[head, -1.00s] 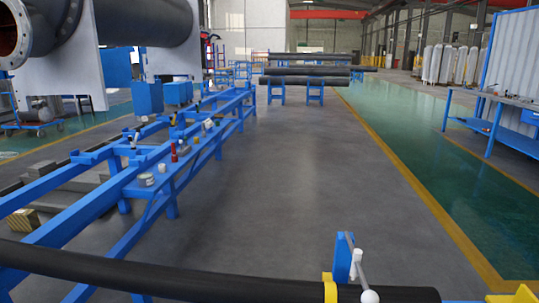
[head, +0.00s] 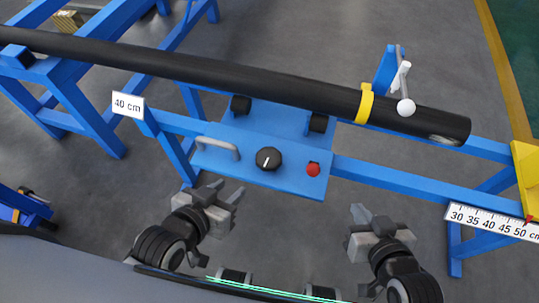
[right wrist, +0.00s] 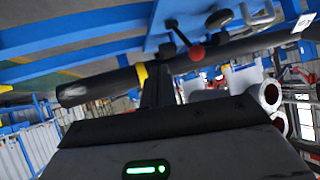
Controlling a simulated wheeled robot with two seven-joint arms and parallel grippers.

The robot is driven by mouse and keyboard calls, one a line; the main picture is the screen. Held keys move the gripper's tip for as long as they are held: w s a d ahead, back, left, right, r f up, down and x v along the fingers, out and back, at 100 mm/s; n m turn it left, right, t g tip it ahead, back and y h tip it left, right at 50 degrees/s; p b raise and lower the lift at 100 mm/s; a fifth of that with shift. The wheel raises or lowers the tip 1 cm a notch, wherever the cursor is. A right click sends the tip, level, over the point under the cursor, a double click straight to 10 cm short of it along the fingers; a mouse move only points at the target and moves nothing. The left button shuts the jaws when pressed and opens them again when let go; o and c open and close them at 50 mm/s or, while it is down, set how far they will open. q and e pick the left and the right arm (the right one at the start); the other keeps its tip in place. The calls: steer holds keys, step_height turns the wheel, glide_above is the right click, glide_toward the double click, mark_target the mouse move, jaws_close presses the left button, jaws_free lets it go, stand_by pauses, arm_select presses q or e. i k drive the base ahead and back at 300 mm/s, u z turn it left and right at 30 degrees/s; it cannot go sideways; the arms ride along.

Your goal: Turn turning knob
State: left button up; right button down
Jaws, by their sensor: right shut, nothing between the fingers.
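The turning knob (head: 268,159) is a round black dial with a white pointer line, on a blue panel (head: 225,172) in the middle of the head view. The line stands nearly upright, tilted slightly right at its top. The knob also shows as a dark disc at the top of the right wrist view (right wrist: 218,18). My left gripper (head: 231,188) is in front of the panel, below and left of the knob, apart from it; its jaw opening is unclear. My right gripper (head: 365,210) is shut and empty, below and right of the panel, away from the knob. It also shows in the right wrist view (right wrist: 158,88).
A red button (head: 313,169) is right of the knob and a grey handle (head: 218,147) left of it. A long black pipe (head: 200,70) lies behind the panel, with a yellow clamp (head: 365,104) and a white-knobbed lever (head: 404,90). A ruler plate (head: 490,221) is at right.

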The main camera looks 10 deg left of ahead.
mark_target(267, 159)
steer(key=k, duration=0.9)
steer(key=u, duration=0.85)
steer(key=i, duration=1)
steer(key=z, duration=0.95)
steer(key=i, duration=0.25)
steer(key=z, duration=0.15)
